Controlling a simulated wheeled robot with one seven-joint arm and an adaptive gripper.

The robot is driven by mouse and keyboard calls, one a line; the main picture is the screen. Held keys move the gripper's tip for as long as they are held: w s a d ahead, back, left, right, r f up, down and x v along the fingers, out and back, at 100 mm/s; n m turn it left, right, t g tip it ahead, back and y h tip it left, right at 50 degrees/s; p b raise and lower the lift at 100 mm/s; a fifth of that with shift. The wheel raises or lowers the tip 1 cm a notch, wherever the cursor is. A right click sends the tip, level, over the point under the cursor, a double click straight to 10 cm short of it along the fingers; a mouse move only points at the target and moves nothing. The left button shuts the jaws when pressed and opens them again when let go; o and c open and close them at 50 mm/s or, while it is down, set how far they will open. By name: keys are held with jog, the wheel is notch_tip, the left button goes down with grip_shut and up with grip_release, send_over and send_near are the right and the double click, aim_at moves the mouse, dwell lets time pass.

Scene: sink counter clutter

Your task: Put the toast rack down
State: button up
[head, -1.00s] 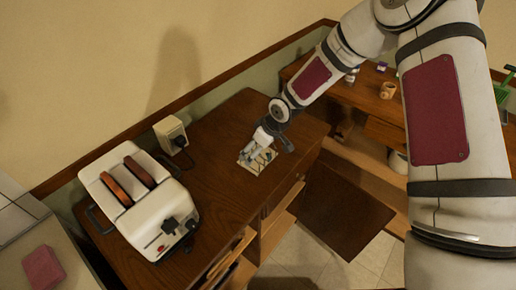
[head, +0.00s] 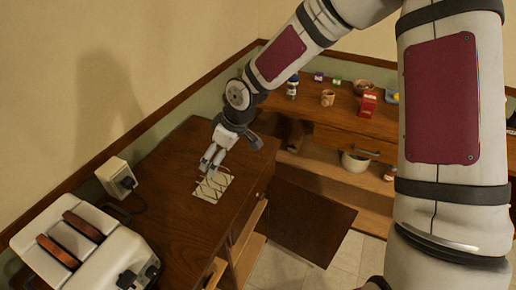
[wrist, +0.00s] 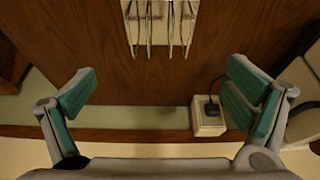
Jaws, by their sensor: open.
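The toast rack (head: 214,186), a pale base with thin wire loops, stands on the brown wooden counter (head: 165,190). It also shows at the top middle of the wrist view (wrist: 160,28), cut off by the frame edge. My gripper (head: 209,166) is over the rack's back edge in the head view. The rack lies beyond the fingers, clear of both.
A white toaster (head: 95,260) with two brown slices stands at the lower left. A wall socket box with a black plug (head: 118,177) is behind the counter. A farther wooden counter holds a cup (head: 328,98) and a red box (head: 367,104). Bare counter lies around the rack.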

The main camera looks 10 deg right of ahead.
jog(key=s+d+r+m+t+h, duration=0.1)
jog(key=s+d+r+m+h, duration=0.1)
jog(key=s+d+r, duration=0.5)
jog(key=s+d+r+m+h, duration=0.35)
jog(key=d+r, duration=0.25)
jog(key=r, duration=0.3)
jog(key=s+d+r+m+t+y, duration=0.1)
jog(key=s+r, duration=0.3)
jog(key=s, duration=0.4)
jog(key=s+d+r+m+y, duration=0.1)
jog(key=s+r+m, duration=0.3)
jog(key=s, duration=0.4)
jog(key=shift+s+d+t, duration=0.35)
jog(key=shift+d+t, duration=0.05)
jog(key=shift+d, duration=0.25)
